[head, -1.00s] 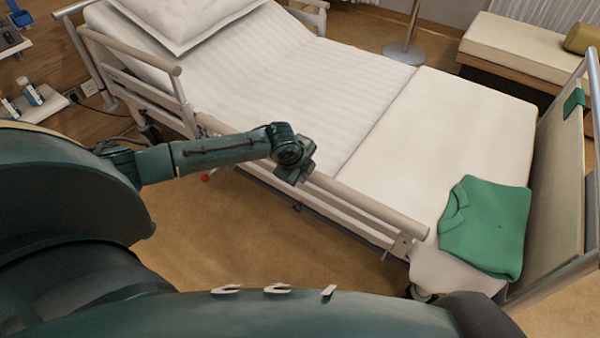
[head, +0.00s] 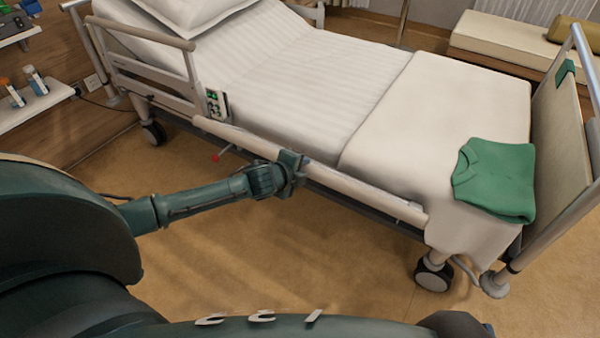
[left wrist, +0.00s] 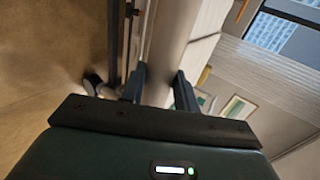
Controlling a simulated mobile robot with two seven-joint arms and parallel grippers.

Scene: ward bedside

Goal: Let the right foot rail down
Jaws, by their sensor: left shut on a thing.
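The right foot rail (head: 365,192) is a pale beige bar along the bed's near side, from the middle of the bed toward the foot end. It lies low, close along the mattress edge. My left gripper (head: 294,168) is at this bar, left of its middle. In the left wrist view the two dark fingers (left wrist: 158,84) stand on either side of the pale rail (left wrist: 174,40), shut on it. The fingertips are partly hidden in the head view. My right gripper is not in view.
The raised head rail (head: 140,35) stands to the left, with a handset (head: 216,103) near it. A red knob (head: 215,158) is below the rail. A green shirt (head: 496,180) lies on the blanket near the footboard (head: 555,165). The floor in front is clear.

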